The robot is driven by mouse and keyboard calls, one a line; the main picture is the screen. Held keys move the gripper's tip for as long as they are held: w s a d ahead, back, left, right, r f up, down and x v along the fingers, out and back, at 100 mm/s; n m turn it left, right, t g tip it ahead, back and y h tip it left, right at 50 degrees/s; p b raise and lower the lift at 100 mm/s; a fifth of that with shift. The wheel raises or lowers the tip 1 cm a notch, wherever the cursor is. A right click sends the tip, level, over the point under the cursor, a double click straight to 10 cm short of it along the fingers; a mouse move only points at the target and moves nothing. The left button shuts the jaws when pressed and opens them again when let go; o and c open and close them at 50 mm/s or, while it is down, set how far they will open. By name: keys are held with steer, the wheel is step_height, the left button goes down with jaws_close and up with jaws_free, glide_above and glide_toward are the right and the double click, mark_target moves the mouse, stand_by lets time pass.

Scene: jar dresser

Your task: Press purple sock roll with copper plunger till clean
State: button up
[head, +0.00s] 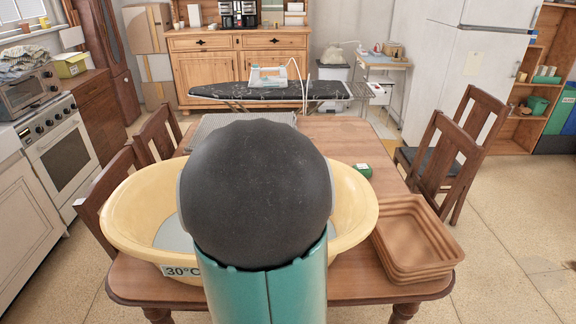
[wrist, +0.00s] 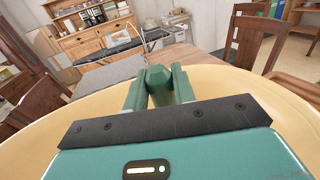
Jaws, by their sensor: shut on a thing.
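My gripper (wrist: 158,92) shows in the wrist view, its two green fingers closed on a faceted green piece (wrist: 157,78) between them. This piece looks like the top of the copper plunger's handle; no copper part shows. The gripper is over the cream-yellow basin (head: 362,205), which stands on the table with a "30°C" label and pale water inside. The basin's rim also shows in the wrist view (wrist: 285,105). In the head view my own arm hides the gripper and most of the basin's inside. I cannot see the purple sock roll in either view.
A stack of brown trays (head: 415,240) sits at the table's right corner. A small green box (head: 363,170) lies behind the basin. A grey rack (head: 200,132) is at the table's far side. Wooden chairs (head: 440,155) flank the table. An ironing board (head: 300,90) stands beyond.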

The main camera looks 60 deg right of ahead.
steer(key=shift+r, duration=1.45)
steer(key=shift+f, duration=0.15)
steer(key=shift+f, duration=1.65)
steer(key=shift+r, duration=0.1)
steer(key=shift+r, duration=1.8)
